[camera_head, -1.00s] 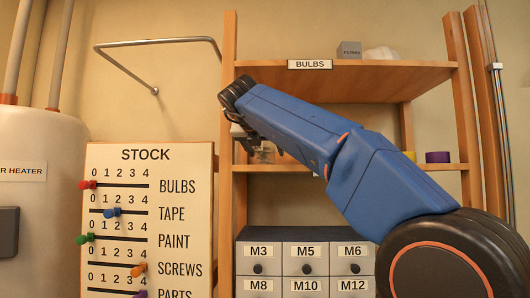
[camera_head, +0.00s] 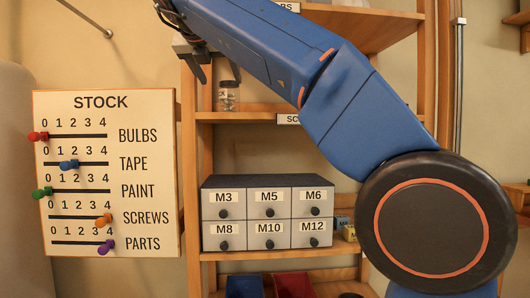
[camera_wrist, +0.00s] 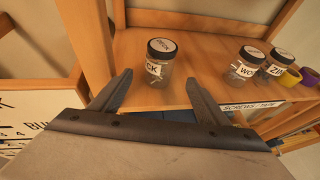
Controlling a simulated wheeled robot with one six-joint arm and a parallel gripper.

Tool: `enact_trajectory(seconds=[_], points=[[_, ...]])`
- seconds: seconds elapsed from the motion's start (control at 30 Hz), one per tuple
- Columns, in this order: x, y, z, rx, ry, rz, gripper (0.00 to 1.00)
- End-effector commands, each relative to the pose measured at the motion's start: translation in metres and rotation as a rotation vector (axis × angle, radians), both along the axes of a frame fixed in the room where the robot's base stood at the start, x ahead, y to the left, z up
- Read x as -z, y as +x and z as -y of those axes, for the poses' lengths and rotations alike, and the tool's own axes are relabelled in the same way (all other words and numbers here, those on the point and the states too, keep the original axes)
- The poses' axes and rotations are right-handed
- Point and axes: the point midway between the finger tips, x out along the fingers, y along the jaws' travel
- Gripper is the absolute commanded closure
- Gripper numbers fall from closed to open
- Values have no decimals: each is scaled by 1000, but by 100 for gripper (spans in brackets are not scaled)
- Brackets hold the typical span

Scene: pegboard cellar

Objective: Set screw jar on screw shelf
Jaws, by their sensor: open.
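A clear screw jar (camera_wrist: 160,66) with a dark-rimmed lid and a label ending in "CK" stands upright on the wooden screw shelf (camera_wrist: 205,53). The shelf's front label, "SCREWS · TAPE", shows in the wrist view. In the head view, a jar (camera_head: 228,96) stands at the left end of that shelf (camera_head: 250,116), beside my arm. My gripper (camera_wrist: 160,77) is open and empty, and its fingers point toward the jar. In the wrist picture the jar lies between the fingertips; whether they touch it I cannot tell. In the head view my gripper (camera_head: 197,68) is partly hidden by the arm.
Two more labelled jars (camera_wrist: 242,66) (camera_wrist: 271,71) and tape rolls (camera_wrist: 298,78) stand farther right. The shelf's left upright (camera_head: 190,170) is close to my gripper. Below are grey drawers (camera_head: 267,215); left is the STOCK board (camera_head: 105,175). Shelf space between the jars is clear.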

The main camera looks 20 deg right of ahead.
Motion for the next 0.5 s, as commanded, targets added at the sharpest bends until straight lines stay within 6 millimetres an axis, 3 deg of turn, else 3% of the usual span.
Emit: enact_trajectory(seconds=[0.23, 0.37, 0.5], points=[[-4, 1, 6, -2, -29, 17, 31], [-21, 5, 30, -5, -157, 84, 31], [-49, 5, 59, -35, -429, 185, 31]])
